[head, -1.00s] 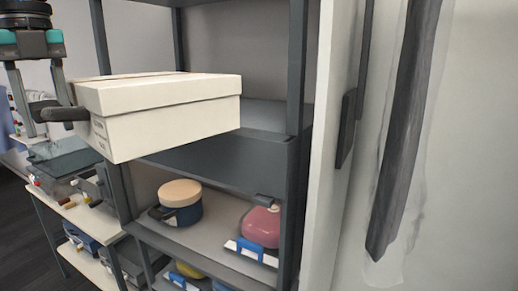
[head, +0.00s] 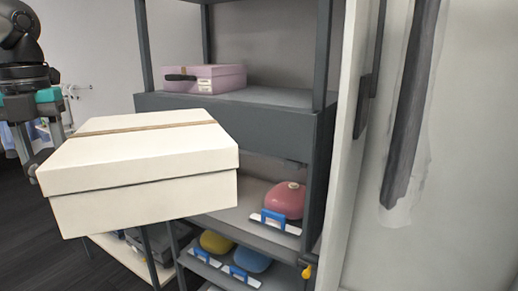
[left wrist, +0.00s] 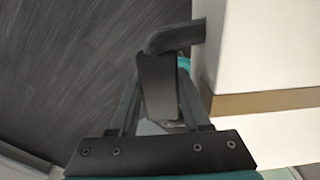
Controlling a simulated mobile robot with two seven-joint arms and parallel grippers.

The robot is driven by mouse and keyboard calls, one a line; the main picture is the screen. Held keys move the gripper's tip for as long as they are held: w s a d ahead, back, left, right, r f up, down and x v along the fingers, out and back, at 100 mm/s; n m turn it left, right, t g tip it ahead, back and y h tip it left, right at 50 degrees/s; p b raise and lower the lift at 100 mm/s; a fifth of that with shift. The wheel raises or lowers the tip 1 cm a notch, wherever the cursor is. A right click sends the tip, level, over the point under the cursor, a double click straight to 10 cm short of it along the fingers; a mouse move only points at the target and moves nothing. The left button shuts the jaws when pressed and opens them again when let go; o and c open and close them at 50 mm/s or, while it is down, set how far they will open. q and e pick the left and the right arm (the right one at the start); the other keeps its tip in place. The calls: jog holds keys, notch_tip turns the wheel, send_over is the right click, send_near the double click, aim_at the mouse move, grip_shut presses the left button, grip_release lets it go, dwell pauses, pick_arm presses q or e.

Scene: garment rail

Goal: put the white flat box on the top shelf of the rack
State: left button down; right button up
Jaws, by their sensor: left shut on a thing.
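The white flat box (head: 140,165) has a lid and a tan band across its top. It is in the air in front of the rack and looks slightly tilted in the head view. My left gripper (head: 34,165) is shut on its left side, with the fingertips partly hidden by the box. The dark grey rack (head: 235,130) stands behind. Its upper visible shelf (head: 275,97) holds a pink box at the left and is bare at the right. My right gripper is not in view.
The pink box (head: 205,78) has a dark handle-like piece at its front. Lower shelves hold a rounded pink item (head: 285,200), a yellow one (head: 215,242) and a blue one (head: 252,261). A pale wall panel (head: 345,150) stands close on the rack's right.

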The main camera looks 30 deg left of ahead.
pick_arm(q)
jog(key=w+d+f+m+b, duration=0.2)
jog(key=d+f+m+b, duration=0.25)
jog(key=f+m, duration=0.65)
jog(key=w+d+f+m+b, duration=0.1)
jog(key=d+f+m+b, duration=0.4)
jog(key=f, duration=1)
jog(key=w+d+f+m+b, duration=0.1)
jog(key=d+f+m+b, duration=0.1)
jog(key=d+m, duration=0.6)
jog(key=w+d+f+m+b, duration=0.2)
jog(key=d+f+m, duration=0.3)
jog(key=d+m, duration=0.3)
jog(key=w+d+f+m+b, duration=0.2)
jog(key=d+f+m, duration=0.2)
jog(key=d+m, duration=0.4)
jog(key=shift+d+f+m, duration=0.15)
jog(key=shift+d+m, duration=0.15)
jog(key=shift+m, duration=2.5)
